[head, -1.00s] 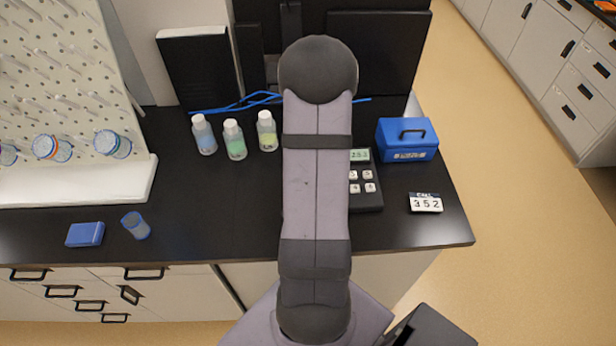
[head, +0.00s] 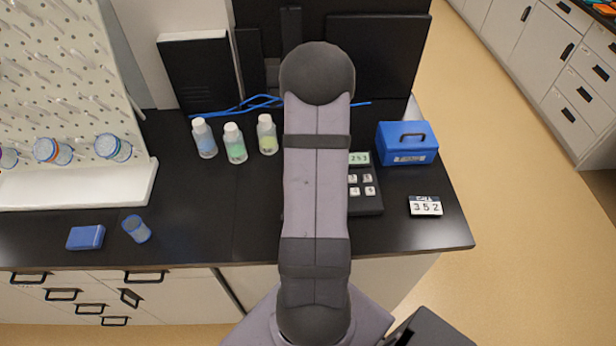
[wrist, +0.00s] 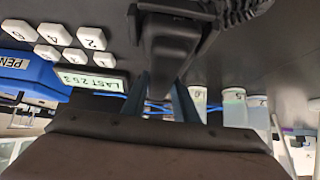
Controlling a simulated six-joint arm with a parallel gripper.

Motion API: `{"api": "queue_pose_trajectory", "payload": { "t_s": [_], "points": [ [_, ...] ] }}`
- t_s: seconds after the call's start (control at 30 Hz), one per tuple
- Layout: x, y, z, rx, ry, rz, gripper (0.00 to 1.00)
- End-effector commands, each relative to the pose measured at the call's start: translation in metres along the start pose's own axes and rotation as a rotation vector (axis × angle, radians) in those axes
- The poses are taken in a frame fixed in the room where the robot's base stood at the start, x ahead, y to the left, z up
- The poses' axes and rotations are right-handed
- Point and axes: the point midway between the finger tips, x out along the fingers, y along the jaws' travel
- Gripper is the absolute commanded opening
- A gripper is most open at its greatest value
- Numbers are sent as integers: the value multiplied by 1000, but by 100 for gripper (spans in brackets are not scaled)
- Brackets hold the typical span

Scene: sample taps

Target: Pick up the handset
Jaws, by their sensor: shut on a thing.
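The dark handset (wrist: 172,45) shows at the top middle of the wrist view, with a coiled cord (wrist: 238,12) to its right. My gripper (wrist: 162,88) is shut on the handset, one finger on each side. The phone base (head: 368,203) has white number keys and a small green display (head: 359,158); the display also shows in the wrist view (wrist: 92,82). In the head view my arm hides the handset, my gripper and the left part of the base. I cannot tell whether the handset is clear of the base.
A blue box with a handle (head: 407,145) and a "352" number sign (head: 425,206) stand right of the phone. Several capped bottles (head: 235,145) stand to its left. A blue cable (head: 235,106) lies behind.

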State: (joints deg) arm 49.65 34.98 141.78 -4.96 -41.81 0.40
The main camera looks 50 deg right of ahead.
Motion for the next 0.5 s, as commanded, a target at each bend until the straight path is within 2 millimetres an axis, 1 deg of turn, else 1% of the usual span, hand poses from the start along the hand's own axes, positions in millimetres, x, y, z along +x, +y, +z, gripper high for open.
{"api": "queue_pose_trajectory", "payload": {
  "t_s": [0.27,0.5],
  "points": [
    [-2,0,-3,0,1,0,0],
    [-11,0,-13,-1,4,0,0]
  ]
}}
